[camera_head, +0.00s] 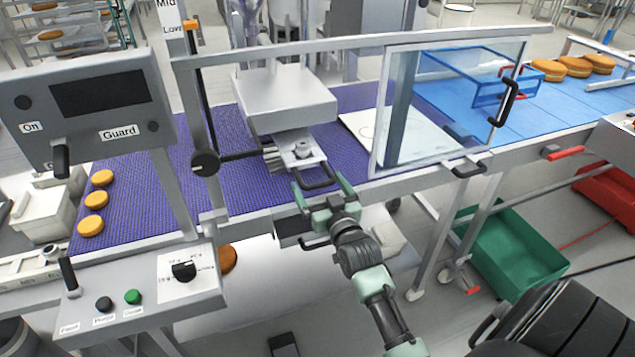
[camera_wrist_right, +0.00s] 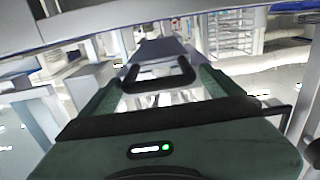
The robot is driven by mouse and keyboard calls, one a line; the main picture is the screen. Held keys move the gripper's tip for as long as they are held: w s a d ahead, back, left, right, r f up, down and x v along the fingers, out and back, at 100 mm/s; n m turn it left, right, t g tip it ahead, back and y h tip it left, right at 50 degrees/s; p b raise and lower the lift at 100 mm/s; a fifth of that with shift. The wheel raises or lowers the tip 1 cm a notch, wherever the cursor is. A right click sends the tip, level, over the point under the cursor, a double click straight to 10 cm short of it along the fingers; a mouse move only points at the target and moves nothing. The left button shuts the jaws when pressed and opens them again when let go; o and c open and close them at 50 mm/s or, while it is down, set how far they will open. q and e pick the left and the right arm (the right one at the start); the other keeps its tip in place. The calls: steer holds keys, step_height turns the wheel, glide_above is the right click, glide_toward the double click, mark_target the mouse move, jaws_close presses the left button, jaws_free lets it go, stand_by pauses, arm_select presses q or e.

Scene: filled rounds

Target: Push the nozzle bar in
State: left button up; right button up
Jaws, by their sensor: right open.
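The nozzle bar (camera_head: 301,151) is a grey metal block with a black U-shaped handle (camera_head: 318,182) on its near end. It sticks out toward me from under the grey depositor housing (camera_head: 285,98), above the purple belt. My right gripper (camera_head: 322,190) is open, with green fingers on either side of the handle. In the right wrist view the handle (camera_wrist_right: 158,84) shows between the spread fingers, and the grey bar (camera_wrist_right: 155,50) runs away behind it. I cannot tell whether the fingers touch the handle. My left gripper is not in view.
The clear guard panel (camera_head: 436,110) stands to the right of the bar, leaving the front of the bar open. A metal rail (camera_head: 350,42) crosses above. A black knob (camera_head: 205,163) is left of the bar. A control panel (camera_head: 150,292) is at lower left. Round cakes (camera_head: 92,200) lie on the belt.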

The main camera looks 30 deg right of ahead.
mark_target(305, 160)
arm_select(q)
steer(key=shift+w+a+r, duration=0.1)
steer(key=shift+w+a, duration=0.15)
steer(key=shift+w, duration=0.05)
arm_select(e)
steer(key=shift+w+d, duration=0.15)
steer(key=shift+w, duration=0.05)
